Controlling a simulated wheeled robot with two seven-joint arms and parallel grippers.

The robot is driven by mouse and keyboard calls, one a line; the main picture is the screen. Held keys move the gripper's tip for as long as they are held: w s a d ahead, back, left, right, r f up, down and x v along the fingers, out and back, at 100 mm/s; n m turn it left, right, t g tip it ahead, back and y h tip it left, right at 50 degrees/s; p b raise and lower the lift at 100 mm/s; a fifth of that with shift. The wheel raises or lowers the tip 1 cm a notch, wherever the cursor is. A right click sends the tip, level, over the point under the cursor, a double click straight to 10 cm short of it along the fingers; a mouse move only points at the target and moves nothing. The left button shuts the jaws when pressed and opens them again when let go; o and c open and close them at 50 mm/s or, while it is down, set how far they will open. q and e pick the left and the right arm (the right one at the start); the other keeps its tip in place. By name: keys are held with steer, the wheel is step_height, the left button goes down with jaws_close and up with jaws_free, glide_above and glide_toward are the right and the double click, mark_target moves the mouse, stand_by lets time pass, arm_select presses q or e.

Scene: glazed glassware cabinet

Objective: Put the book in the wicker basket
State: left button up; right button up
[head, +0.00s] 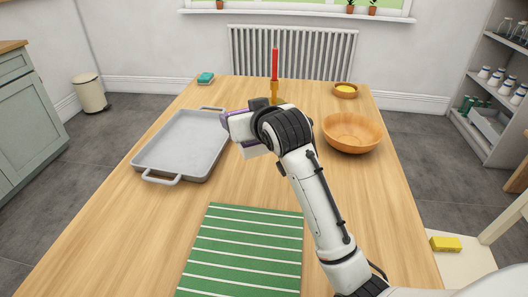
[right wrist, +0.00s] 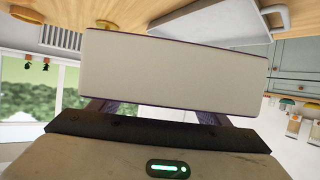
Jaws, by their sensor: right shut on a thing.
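My right gripper (right wrist: 160,112) is shut on the book (right wrist: 175,70), which fills the middle of the right wrist view. The book shows a broad cream side with thin dark purple edges. In the head view, my right arm reaches over the table, and a purple bit of the book (head: 224,119) shows by the hand, near the grey tray's right edge. The hand and arm hide most of the book there. My left gripper is not in view. I see no wicker basket in either view.
A grey tray (head: 183,146) lies left of the hand. A red candle (head: 275,64) stands behind it. A wooden bowl (head: 352,147) is to the right, with a smaller bowl (head: 346,94) beyond. A green striped mat (head: 243,250) lies in front. The table's front left is bare.

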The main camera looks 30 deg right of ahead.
steer(key=shift+m+h, duration=0.8)
steer(key=w+d+f, duration=0.2)
steer(key=d+f, duration=0.1)
steer(key=f, duration=0.1)
steer(key=w+d+f+b, duration=0.1)
steer(key=w+d+f, duration=0.2)
steer(key=f, duration=0.2)
steer(key=w+d+f, duration=0.3)
steer(key=d+f, duration=0.1)
steer(key=shift+f+b, duration=0.2)
steer(key=shift+b, duration=0.2)
step_height(320, 180, down, 4)
steer(key=shift+s+a+f+b, duration=0.1)
steer(key=shift+f+b, duration=0.05)
steer(key=shift+b, duration=0.25)
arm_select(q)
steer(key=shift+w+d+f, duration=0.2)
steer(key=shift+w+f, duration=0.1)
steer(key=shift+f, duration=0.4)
arm_select(e)
steer(key=shift+f, duration=0.1)
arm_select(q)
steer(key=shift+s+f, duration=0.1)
arm_select(e)
steer(key=o, duration=1.2)
steer(key=shift+o, duration=0.2)
